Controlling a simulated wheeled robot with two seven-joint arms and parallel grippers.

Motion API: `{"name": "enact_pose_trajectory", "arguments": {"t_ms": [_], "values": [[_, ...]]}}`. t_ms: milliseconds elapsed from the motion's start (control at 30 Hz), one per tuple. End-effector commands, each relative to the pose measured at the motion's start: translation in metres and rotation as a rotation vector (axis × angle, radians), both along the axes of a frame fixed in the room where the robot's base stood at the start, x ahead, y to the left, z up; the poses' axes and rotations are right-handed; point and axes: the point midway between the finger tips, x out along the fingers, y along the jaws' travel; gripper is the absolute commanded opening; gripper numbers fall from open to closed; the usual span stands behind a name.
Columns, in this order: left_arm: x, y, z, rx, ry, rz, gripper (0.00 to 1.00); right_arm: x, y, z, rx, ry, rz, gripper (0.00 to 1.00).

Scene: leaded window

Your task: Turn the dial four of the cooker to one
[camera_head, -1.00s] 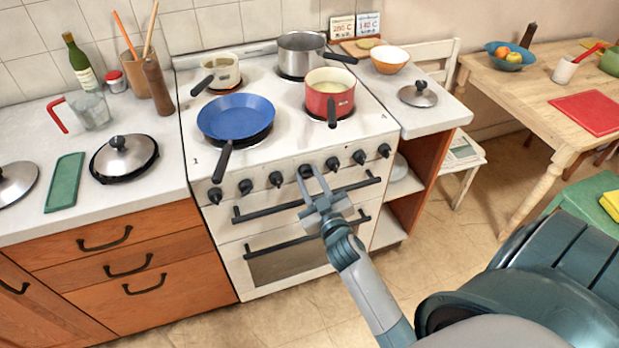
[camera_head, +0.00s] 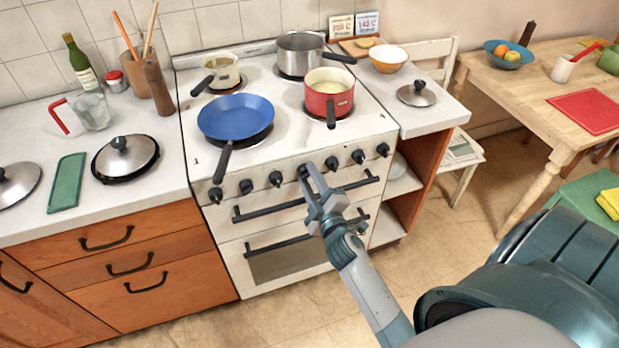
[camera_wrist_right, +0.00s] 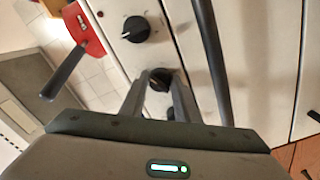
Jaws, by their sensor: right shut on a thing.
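The white cooker (camera_head: 230,223) has a row of black dials along its front panel. Dial four, the middle one (camera_head: 303,172), is largely covered by my right gripper (camera_head: 307,168). In the right wrist view the dial (camera_wrist_right: 159,82) sits between the two fingertips (camera_wrist_right: 160,84), and the gripper is shut on it. Its pointer and any markings around it are too hidden to read. A neighbouring dial (camera_wrist_right: 136,29) shows clear of the fingers, with its pointer line visible. My left gripper is not in view.
Black oven handles (camera_head: 300,205) run just below the dials. A blue pan (camera_head: 236,117), a red pot (camera_head: 329,93) and other pots stand on the hob. The blue pan's handle overhangs the front left. Floor is clear in front.

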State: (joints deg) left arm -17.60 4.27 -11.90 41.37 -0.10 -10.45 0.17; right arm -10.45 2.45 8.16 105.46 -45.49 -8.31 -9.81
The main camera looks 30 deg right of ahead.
Motion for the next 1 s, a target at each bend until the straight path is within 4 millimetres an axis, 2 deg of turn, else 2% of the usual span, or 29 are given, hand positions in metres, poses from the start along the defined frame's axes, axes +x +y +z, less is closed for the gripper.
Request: {"name": "enact_pose_trajectory", "arguments": {"t_ms": [467, 500, 567, 1000], "values": [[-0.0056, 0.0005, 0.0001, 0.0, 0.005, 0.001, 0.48, 0.0004, 0.0004, 0.0009, -0.02, 0.003, 0.001, 0.06], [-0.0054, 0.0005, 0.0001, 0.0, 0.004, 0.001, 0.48, 0.0004, 0.0004, 0.0009, -0.02, 0.003, 0.001, 0.33], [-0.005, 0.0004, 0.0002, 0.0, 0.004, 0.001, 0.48, 0.0004, 0.0004, 0.0009, -0.02, 0.003, 0.001, 0.47], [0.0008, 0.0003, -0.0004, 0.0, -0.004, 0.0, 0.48, -0.0038, 0.0011, -0.0005, -0.019, 0.005, 0.0, 0.47]]}}
